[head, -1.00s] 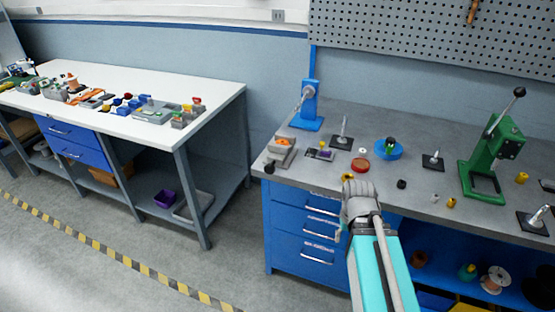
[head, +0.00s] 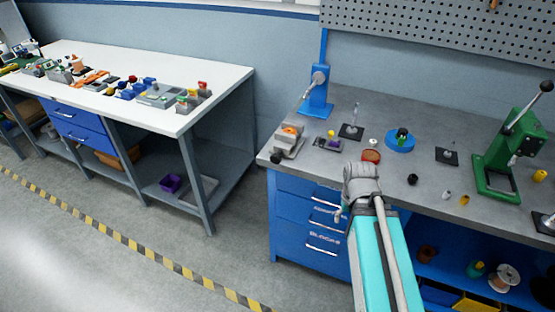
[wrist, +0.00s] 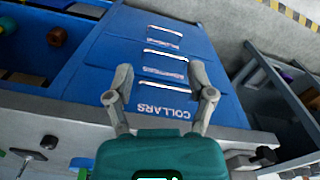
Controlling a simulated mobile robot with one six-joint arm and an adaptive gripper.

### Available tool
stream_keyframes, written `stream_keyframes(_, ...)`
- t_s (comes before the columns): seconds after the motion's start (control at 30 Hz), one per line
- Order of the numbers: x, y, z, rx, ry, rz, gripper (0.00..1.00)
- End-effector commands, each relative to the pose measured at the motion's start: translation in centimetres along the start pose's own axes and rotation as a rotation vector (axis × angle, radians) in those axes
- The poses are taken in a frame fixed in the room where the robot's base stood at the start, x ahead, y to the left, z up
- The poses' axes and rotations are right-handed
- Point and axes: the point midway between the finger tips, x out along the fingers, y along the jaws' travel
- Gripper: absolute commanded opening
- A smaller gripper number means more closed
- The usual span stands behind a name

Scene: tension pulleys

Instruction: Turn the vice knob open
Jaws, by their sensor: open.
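The small grey vice (head: 291,142) sits at the left front corner of the grey bench, with an orange part on top. Its round black knob (head: 276,157) faces the front left and sticks out at the bench edge. In the wrist view the knob (wrist: 265,155) shows at the lower right, beside the grey vice body (wrist: 240,161). My gripper (wrist: 161,70) is open and empty, its two fingers spread in front of the blue drawers. It is apart from the knob, to its right in the head view, where my wrist hides most of the fingers.
The blue drawers (head: 290,215) with metal handles are below the bench top. A green press (head: 510,155) stands at right. Open floor (head: 235,250) lies left.

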Motion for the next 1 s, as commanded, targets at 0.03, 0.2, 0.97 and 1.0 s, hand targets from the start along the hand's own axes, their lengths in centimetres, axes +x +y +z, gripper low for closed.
stream_keyframes(0.03,0.2,-0.1,-0.1,0.003,0.003,0.006,0.89)
stream_keyframes(0.2,1.2,-0.7,-0.9,0.03,0.029,0.067,0.93)
stream_keyframes(0.97,4.1,-10.4,-11.3,0.33,0.825,0.53,0.93)
stream_keyframes(1.0,3.9,-11.5,-11.8,0.335,0.885,0.529,0.93)
